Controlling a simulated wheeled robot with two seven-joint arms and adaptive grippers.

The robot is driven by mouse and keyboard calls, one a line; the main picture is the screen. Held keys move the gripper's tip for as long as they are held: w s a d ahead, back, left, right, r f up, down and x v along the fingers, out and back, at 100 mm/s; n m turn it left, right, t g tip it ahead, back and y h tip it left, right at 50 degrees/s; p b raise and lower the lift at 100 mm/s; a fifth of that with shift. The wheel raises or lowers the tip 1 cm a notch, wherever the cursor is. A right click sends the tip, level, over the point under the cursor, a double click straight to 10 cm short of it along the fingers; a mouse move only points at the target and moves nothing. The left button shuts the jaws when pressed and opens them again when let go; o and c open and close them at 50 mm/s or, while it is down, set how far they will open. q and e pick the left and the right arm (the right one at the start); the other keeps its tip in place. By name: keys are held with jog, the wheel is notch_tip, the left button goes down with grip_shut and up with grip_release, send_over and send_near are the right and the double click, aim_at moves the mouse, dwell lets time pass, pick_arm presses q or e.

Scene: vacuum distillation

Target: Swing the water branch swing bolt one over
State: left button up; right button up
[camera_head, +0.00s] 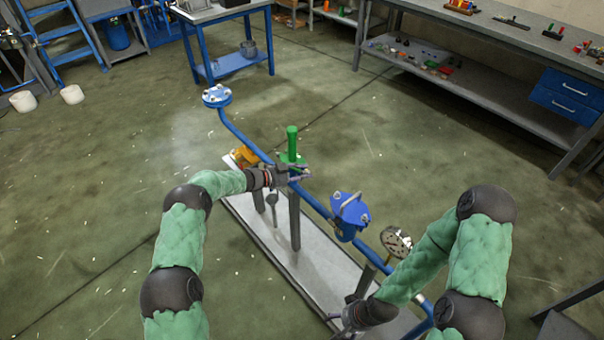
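A blue pipe runs from a round bolted flange (217,95) at the upper left down to the lower right. On it sits a blue lidded fitting (348,214) with a pale bar or bolt across its top. Which small part is swing bolt one I cannot tell at this size. My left gripper (306,172) is beside the green valve (291,146), left of and above the blue fitting, apart from it. Its fingers look parted with nothing clear between them. My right gripper (342,322) is low at the bottom, below the fitting; its fingers are mostly hidden.
A dial gauge (396,241) stands on the pipe right of the fitting, close to my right forearm. An orange part (243,156) sits behind my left wrist. The pipe stands over a pale base plate (262,238). Benches (470,22) are far off; the floor between is open.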

pick_arm(q)
jog(key=v, duration=1.2)
